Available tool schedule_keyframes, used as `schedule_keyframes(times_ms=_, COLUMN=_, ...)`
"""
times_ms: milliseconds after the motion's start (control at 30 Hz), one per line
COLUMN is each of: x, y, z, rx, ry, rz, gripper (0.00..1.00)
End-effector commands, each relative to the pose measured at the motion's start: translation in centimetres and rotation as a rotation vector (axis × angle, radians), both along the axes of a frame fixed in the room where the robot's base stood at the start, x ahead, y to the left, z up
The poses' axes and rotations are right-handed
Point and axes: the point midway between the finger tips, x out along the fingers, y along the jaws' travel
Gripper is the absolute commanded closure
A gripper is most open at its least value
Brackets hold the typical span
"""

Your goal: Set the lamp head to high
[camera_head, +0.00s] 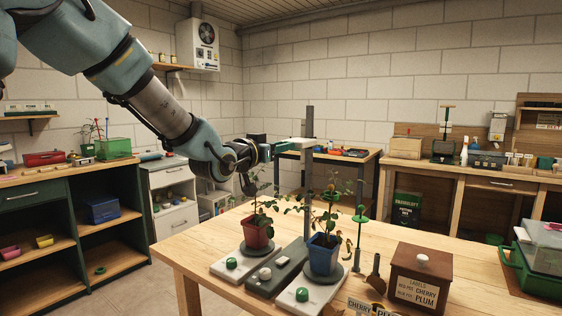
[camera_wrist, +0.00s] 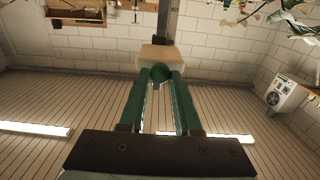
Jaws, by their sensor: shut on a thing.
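The lamp head (camera_head: 297,143) is a pale block on a grey upright post (camera_head: 309,125), below the post's top and well above the plants. It also shows in the wrist view (camera_wrist: 157,54), with the post (camera_wrist: 168,20) behind it. My gripper (camera_head: 279,146) reaches it from the left in the head view. In the wrist view my gripper's green fingers (camera_wrist: 160,82) are shut on a round green knob (camera_wrist: 161,74) at the near side of the lamp head. Any height marks on the post are too small to make out.
Below stand a red-potted plant (camera_head: 257,233) and a blue-potted plant (camera_head: 323,255) on white bases, beside a grey control box (camera_head: 277,273). A brown label box (camera_head: 421,276) and green crate (camera_head: 540,272) are to the right. The table's left front corner (camera_head: 185,255) is clear.

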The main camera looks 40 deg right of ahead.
Motion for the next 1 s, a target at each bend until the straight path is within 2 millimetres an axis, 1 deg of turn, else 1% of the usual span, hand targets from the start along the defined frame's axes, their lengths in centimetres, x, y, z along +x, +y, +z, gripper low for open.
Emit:
schedule_keyframes(times_ms=33, x=0.0, y=0.0, z=2.3, rx=-0.006, ry=-0.006, rz=0.001, gripper=1.00)
schedule_keyframes(times_ms=100, x=0.0, y=0.0, z=3.9, rx=-0.007, ry=-0.005, rz=0.001, gripper=1.00)
schedule_keyframes(times_ms=200, x=0.0, y=0.0, z=5.3, rx=-0.005, ry=-0.003, rz=0.001, gripper=1.00)
schedule_keyframes(times_ms=300, x=0.0, y=0.0, z=5.8, rx=-0.005, ry=-0.002, rz=0.001, gripper=1.00)
schedule_keyframes(times_ms=600, x=0.0, y=0.0, z=6.0, rx=-0.009, ry=-0.004, rz=0.001, gripper=1.00)
schedule_keyframes(times_ms=633, x=0.0, y=0.0, z=6.0, rx=-0.010, ry=-0.005, rz=0.001, gripper=0.67)
schedule_keyframes(times_ms=867, x=0.0, y=0.0, z=5.8, rx=-0.006, ry=-0.002, rz=0.001, gripper=0.41)
schedule_keyframes(times_ms=1000, x=0.0, y=0.0, z=5.7, rx=-0.004, ry=-0.001, rz=0.000, gripper=0.40)
